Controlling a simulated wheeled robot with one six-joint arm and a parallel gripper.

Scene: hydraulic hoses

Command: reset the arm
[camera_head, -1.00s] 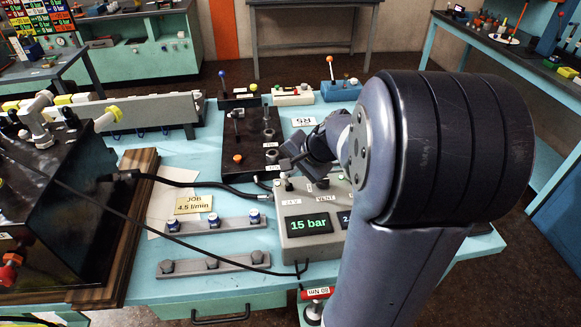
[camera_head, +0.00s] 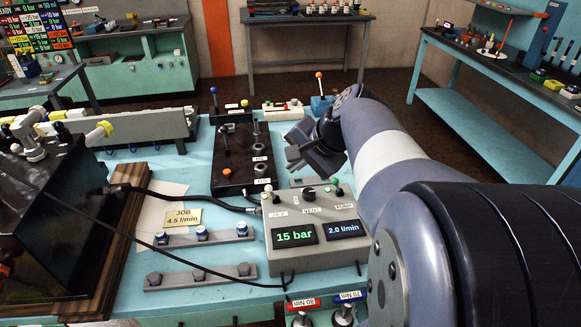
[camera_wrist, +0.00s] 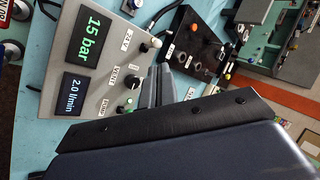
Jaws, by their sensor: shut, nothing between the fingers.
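My gripper (camera_head: 294,160) is at the end of my arm, above the bench near the back of the grey control box (camera_head: 290,262). It is shut and holds nothing. In the wrist view the shut fingers (camera_wrist: 158,88) point up past the edge of the control box (camera_wrist: 60,118). The box displays read 15 bar and 2.0 l/min. My arm stretches across the right side of the head view and hides the bench behind it.
A black block (camera_head: 230,168) with fittings stands left of my gripper. A dark tank (camera_head: 50,215) with hoses is at the left. Two grey racks (camera_head: 200,276) and a JOB card (camera_head: 181,217) lie in front. Torque tools (camera_head: 343,312) stand at the front edge.

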